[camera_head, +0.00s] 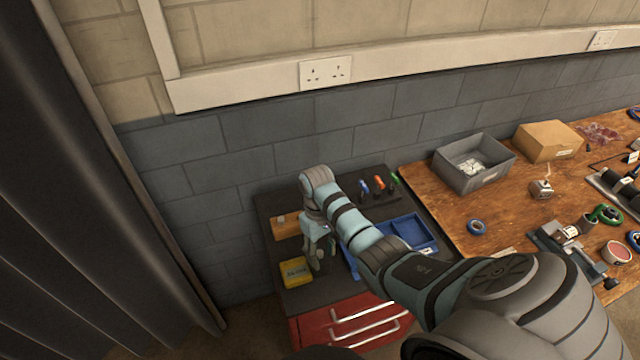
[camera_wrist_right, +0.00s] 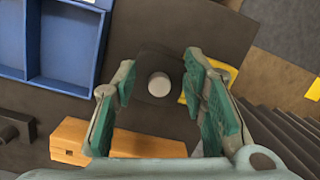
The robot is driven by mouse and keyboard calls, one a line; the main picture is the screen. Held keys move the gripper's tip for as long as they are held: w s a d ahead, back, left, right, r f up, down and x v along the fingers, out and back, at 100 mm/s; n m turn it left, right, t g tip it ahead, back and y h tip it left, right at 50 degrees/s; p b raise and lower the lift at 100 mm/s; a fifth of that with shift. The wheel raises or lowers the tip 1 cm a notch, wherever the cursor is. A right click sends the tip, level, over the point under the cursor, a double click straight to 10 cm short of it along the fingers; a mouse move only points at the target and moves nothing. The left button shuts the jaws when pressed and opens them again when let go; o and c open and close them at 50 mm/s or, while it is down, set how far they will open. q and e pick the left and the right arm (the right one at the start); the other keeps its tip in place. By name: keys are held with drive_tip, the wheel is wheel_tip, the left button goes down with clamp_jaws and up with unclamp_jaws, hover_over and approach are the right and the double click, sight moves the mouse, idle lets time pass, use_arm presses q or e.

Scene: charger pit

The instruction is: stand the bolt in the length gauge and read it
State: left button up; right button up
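My right gripper (camera_head: 318,256) hangs over the black cabinet top in the head view. In the right wrist view the right gripper (camera_wrist_right: 160,88) is open, its green-padded fingers apart. A pale grey round end (camera_wrist_right: 158,84) shows between the fingers, touching neither. It looks like the bolt seen end-on, over a small dark block (camera_wrist_right: 150,62) that may be the length gauge. I cannot tell how deep it sits, and no reading is visible. In the head view my gripper hides this spot. My left gripper is not in view.
A wooden block (camera_head: 286,226) and a yellow box (camera_head: 295,272) flank the gripper. A blue divided tray (camera_head: 410,232) lies to its right. Several coloured items (camera_head: 378,183) stand at the back. The cluttered wooden bench (camera_head: 450,215) adjoins on the right.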

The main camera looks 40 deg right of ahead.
sight(319, 252)
drive_tip(key=shift+r, duration=0.1)
wheel_tip(319, 252, up, 6)
drive_tip(key=p, duration=0.2)
drive_tip(key=shift+f+p, duration=0.25)
drive_tip(key=shift+p, duration=0.1)
drive_tip(key=shift+w+a+r, duration=0.1)
drive_tip(key=shift+w+a, duration=0.05)
drive_tip(key=shift+w, duration=0.2)
drive_tip(key=w+f+t+b, duration=0.1)
drive_tip(key=w+b, duration=0.4)
drive_tip(key=shift+t+h, duration=0.3)
drive_tip(key=s+p, duration=0.2)
drive_tip(key=s+r+p, duration=0.1)
drive_tip(key=s+p, duration=0.1)
drive_tip(key=p, duration=0.1)
drive_tip(key=shift+s, duration=0.2)
wheel_tip(319, 252, up, 4)
drive_tip(key=w+a+r+b, duration=0.3)
drive_tip(key=w+a+b, duration=0.3)
drive_tip(key=w+a, duration=0.4)
drive_tip(key=a, duration=0.3)
drive_tip(key=shift+w+a+r, duration=0.15)
drive_tip(key=shift+w+a, duration=0.1)
